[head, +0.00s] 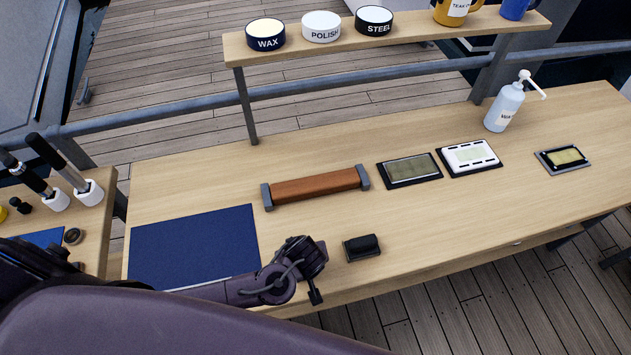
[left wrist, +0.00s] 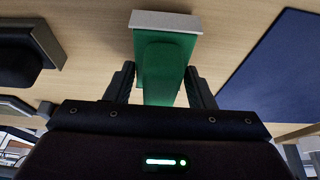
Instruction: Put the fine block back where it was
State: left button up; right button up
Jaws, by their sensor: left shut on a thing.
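My left gripper (head: 308,262) is low over the front of the workbench, between the blue mat and a black block. The left wrist view shows its fingers (left wrist: 162,88) shut on the sides of a green block (left wrist: 163,60) with a pale grey plate at its far end. I read no label on the green block, and my gripper hides it in the head view. The black block (head: 362,247) lies on the bench just right of my gripper; it also shows in the left wrist view (left wrist: 22,48). My right gripper is not in view.
A wooden bar with grey ends (head: 316,187) lies mid-bench. Right of it are a dark-framed pad (head: 410,170), a white-framed pad (head: 468,155) and a small framed plate (head: 562,157). A pump bottle (head: 505,106) stands behind. The blue mat (head: 190,245) lies left. A tin shelf (head: 420,33) overhangs the back.

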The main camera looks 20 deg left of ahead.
pick_arm(q)
jog(key=shift+f, duration=0.3)
jog(key=o, duration=1.4)
jog(key=v, duration=0.6)
jog(key=shift+r, duration=0.45)
jog(key=shift+s+d+r, duration=0.15)
jog(key=shift+s+r, duration=0.15)
jog(key=shift+r, duration=0.1)
